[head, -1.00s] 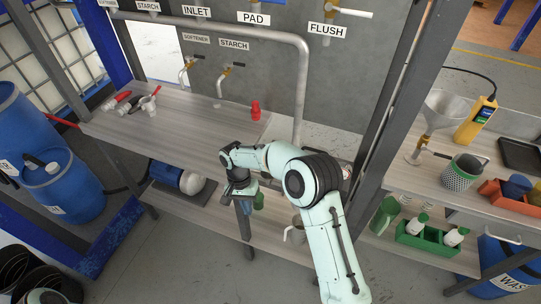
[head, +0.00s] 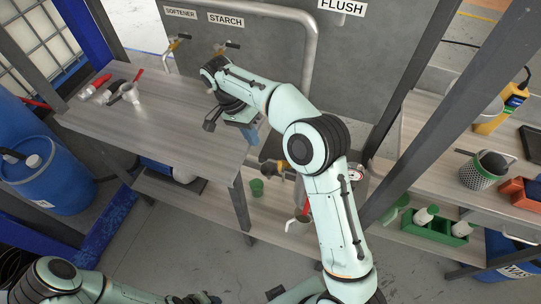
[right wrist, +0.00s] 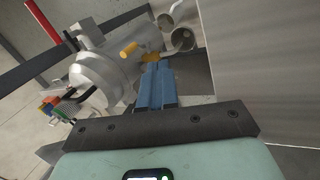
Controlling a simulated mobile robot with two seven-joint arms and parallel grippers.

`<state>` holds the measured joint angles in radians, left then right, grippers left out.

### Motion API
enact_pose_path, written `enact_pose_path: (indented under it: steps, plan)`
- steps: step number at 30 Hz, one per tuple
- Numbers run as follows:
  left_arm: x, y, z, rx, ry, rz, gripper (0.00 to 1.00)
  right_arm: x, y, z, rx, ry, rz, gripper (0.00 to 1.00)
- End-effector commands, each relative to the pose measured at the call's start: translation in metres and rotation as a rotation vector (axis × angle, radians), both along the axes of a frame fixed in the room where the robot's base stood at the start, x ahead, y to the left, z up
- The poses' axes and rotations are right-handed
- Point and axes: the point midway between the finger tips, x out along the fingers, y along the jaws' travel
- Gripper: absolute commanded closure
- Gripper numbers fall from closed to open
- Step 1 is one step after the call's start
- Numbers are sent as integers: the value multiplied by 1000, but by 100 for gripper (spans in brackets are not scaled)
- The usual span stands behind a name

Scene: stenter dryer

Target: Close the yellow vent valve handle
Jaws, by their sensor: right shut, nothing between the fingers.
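In the right wrist view, a short yellow handle (right wrist: 129,49) sticks out beside a grey metal housing (right wrist: 105,72). A second yellow piece (right wrist: 151,57) shows just past my fingertips; I cannot tell which one is the vent valve handle. A small yellow part (head: 281,166) shows in the head view, below and right of my right gripper. My right gripper (head: 250,136) is shut and empty by the table's right edge; its blue fingers (right wrist: 155,88) point toward the yellow pieces, contact unclear. My left gripper (head: 205,298) is barely in view at the bottom edge.
The grey-brown table (head: 150,125) holds red-handled fittings (head: 97,86) at its left. A green cup (head: 257,187) stands on the lower shelf, near a red handle (head: 303,213). A grey post (head: 440,110) and a right-hand bench (head: 405,150) bound the space.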

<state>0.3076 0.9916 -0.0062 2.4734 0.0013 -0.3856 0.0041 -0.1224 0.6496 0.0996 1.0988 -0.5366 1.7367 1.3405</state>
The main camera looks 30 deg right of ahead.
Motion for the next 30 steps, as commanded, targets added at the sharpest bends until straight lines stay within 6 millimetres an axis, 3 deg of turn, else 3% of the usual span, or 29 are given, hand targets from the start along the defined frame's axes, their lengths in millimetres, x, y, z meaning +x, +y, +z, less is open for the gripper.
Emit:
enact_pose_path:
  steps: [1,8,17,30]
  plan:
    - [-7,0,-10,0,8,1,57,-6,-3,-16,0,5,-2,100]
    - [-16,0,-24,-1,17,-1,57,-22,-13,-59,0,4,-1,100]
    - [-18,0,-29,-1,21,-1,57,-51,-29,-53,1,-1,-1,100]
    - [-19,0,-30,-1,21,-1,57,-55,-31,-53,2,-3,-1,100]
